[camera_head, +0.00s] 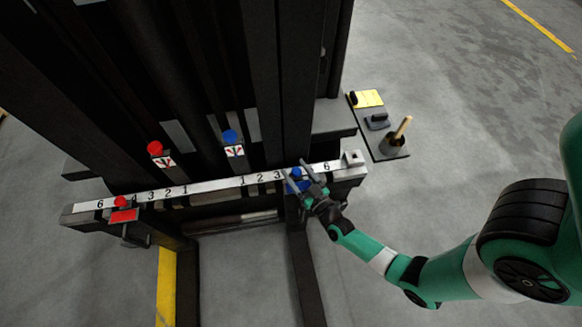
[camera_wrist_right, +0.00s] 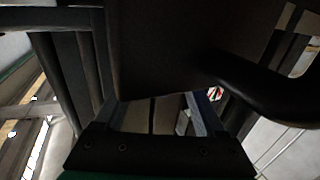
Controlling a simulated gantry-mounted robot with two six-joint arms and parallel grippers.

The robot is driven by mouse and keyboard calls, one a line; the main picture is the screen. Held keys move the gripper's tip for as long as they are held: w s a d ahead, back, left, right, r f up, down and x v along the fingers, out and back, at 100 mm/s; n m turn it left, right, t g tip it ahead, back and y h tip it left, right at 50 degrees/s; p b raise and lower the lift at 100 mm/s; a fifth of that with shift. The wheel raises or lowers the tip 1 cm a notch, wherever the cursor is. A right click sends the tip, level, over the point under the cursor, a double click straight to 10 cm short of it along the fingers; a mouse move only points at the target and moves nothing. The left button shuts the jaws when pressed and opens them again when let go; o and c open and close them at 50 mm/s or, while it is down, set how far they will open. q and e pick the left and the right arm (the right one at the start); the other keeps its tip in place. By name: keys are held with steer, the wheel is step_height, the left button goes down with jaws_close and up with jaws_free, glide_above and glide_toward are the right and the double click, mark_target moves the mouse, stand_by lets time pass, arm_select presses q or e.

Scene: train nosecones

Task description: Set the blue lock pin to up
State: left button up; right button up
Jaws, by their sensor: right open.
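A blue part (camera_head: 296,172) sits on the white numbered rail (camera_head: 215,184), just past the 3 on its right half. My right gripper (camera_head: 299,176) is open, with its fingers around or right over this blue part; contact cannot be told. The fingers hide much of it, so whether the pin is up or down cannot be read. A second blue knob (camera_head: 230,137) stands farther back above a red and white arrow label. In the right wrist view a dark body and a black curved bar (camera_wrist_right: 265,95) fill much of the picture. My left gripper is out of view.
A red knob (camera_head: 155,148) stands at the back left, and a red part (camera_head: 121,202) sits on the rail's left half. Tall dark posts (camera_head: 265,80) rise behind the rail. A side shelf (camera_head: 390,152) at right holds a cup with a brush-like handle and a yellow item.

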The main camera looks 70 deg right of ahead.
steer(key=x, duration=0.3)
steer(key=shift+b, duration=0.35)
steer(key=shift+c, duration=0.4)
jaws_close()
steer(key=shift+r, duration=0.15)
stand_by(0.6)
